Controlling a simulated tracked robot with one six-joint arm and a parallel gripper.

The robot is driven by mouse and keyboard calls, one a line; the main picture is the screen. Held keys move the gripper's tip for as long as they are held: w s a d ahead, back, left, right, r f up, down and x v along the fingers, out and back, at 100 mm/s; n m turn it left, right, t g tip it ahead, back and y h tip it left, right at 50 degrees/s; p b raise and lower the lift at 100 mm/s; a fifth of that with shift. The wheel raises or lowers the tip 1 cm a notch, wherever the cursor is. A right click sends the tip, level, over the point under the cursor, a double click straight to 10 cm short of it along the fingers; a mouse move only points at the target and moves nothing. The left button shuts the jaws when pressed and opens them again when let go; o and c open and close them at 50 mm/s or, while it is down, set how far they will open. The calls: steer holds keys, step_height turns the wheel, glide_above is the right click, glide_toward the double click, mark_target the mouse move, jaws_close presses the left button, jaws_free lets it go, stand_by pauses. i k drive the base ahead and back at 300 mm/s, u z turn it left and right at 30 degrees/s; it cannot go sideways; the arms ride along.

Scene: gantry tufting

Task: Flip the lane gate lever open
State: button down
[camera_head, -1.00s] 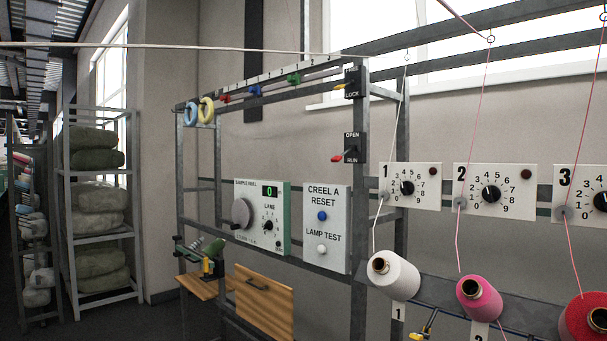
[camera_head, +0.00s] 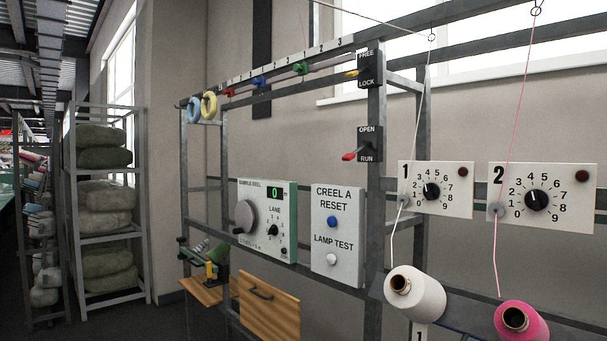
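A lever with a red handle (camera_head: 350,156) sticks out to the left from a black plate (camera_head: 369,143) marked OPEN above and RUN below. The plate is on an upright grey frame post (camera_head: 375,215). The handle slants slightly down and sits at about the height of the word RUN. A second lever with a yellow handle (camera_head: 352,73) is on a black plate (camera_head: 370,69) marked FREE and LOCK, higher on the same post. No plate reads "lane gate". My gripper is not in view.
Left of the post are a CREEL A RESET panel (camera_head: 337,236) with blue and white buttons, and a sample reel box (camera_head: 267,220). Right are numbered dials (camera_head: 435,188) and white (camera_head: 425,296) and pink (camera_head: 527,325) yarn cones. A wooden drawer front (camera_head: 270,308) is below.

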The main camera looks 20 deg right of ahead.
mark_target(348, 157)
steer(key=u, duration=0.65)
steer(key=i, duration=0.85)
steer(key=u, duration=0.55)
